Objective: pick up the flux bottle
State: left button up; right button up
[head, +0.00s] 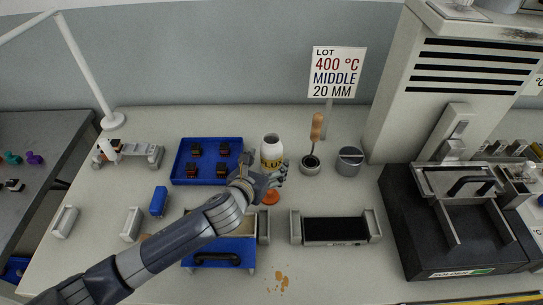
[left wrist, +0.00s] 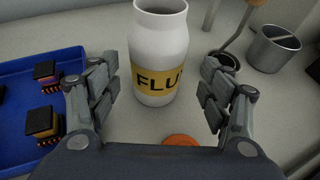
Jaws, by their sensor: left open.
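The flux bottle (head: 271,148) is white with a yellow label and stands upright on the bench, behind my left gripper. In the left wrist view the flux bottle (left wrist: 158,50) stands ahead, between and beyond the two fingers, and its label reads "FLU" with the rest cut off. My left gripper (head: 274,176) is open, and in the left wrist view (left wrist: 160,95) its fingers are spread on either side of the bottle's lower part. My right gripper is not in view.
A blue tray (head: 179,164) with several dark connectors lies left of the bottle. A brush in a holder (head: 311,165) and a grey cup (head: 348,163) stand to the right. An orange disc (head: 270,198) lies in front. A sign (head: 337,73) stands behind.

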pick_arm(q)
jog(key=shift+w+d, duration=0.1)
jog(key=shift+w, duration=0.4)
jog(key=shift+x, duration=2.2)
jog(key=shift+r, duration=0.1)
jog(key=c, duration=1.3)
jog(key=shift+c, duration=0.4)
jog(key=shift+r, duration=0.1)
